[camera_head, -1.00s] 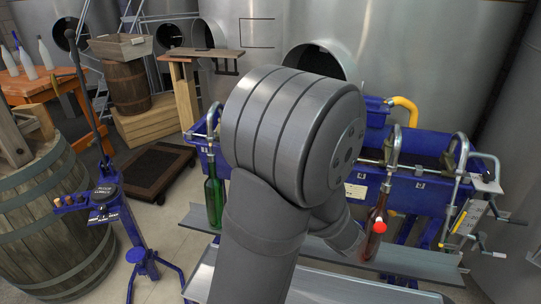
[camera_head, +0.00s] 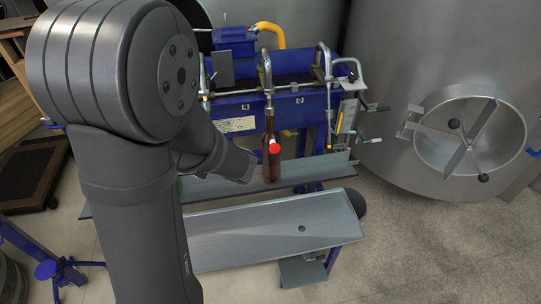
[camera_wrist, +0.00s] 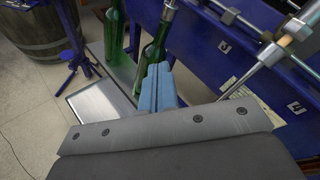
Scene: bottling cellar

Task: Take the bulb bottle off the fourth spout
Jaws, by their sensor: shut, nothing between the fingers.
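A dark brown bottle (camera_head: 271,168) hangs upright under a metal spout (camera_head: 265,75) of the blue filler; a red ball-like spot shows on its side. Whether it is the bulb bottle I cannot tell for sure. My gripper is hidden behind my arm in the head view. In the wrist view its blue fingers (camera_wrist: 157,88) are shut and empty. They overlap the lower part of a green bottle (camera_wrist: 153,50); contact cannot be told. Another green bottle (camera_wrist: 113,35) stands farther left. The brown bottle is not seen in the wrist view.
The blue filler trough (camera_head: 345,72) runs behind the bottles. An empty spout (camera_head: 325,62) is right of the brown bottle. A narrow metal shelf (camera_head: 315,169) runs below, with a wider metal plate (camera_head: 275,229) in front. A steel tank (camera_head: 430,70) stands at right; floor is free before it.

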